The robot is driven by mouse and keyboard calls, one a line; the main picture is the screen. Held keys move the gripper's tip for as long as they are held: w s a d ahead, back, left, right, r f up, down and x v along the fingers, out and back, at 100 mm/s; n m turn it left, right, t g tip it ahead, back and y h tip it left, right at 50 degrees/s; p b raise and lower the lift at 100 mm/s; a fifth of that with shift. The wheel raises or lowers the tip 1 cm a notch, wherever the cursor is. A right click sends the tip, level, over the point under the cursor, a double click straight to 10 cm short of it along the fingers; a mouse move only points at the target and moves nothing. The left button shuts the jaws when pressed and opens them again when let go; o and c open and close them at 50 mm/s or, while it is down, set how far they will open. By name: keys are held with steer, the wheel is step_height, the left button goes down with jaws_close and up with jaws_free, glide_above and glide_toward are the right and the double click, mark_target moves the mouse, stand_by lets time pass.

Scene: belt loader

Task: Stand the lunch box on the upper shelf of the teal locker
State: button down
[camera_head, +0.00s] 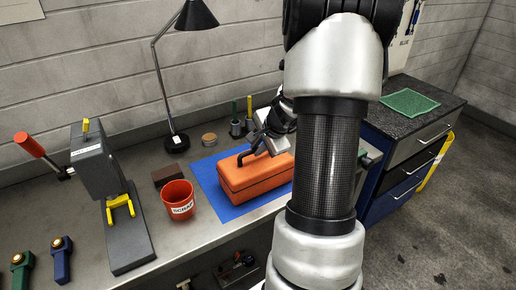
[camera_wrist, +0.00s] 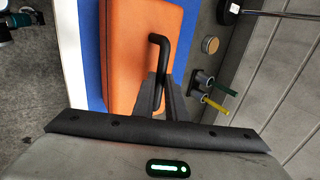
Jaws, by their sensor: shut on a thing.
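The lunch box (camera_head: 250,184) is an orange box with a black bar handle on top. It sits upright at the blue mat (camera_head: 222,204) on the bench; I cannot tell whether it is touching or just lifted. My gripper (camera_head: 258,146) is above the box and shut on its handle, partly hidden by my arm. In the wrist view the box (camera_wrist: 128,50) shows with the black handle (camera_wrist: 160,62) between my gripper's fingers (camera_wrist: 162,98). The teal locker and its upper shelf are not in view.
A red scrap bucket (camera_head: 178,200) stands left of the mat, with a dark brown block (camera_head: 167,175) behind it. A grey press (camera_head: 118,215) and a lamp (camera_head: 176,142) stand on the bench. A drawer cabinet (camera_head: 410,165) with a green mat (camera_head: 409,102) is at right.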

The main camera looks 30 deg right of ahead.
steer(key=shift+f, duration=0.15)
steer(key=c, duration=1.8)
jaws_free()
steer(key=shift+o, duration=0.2)
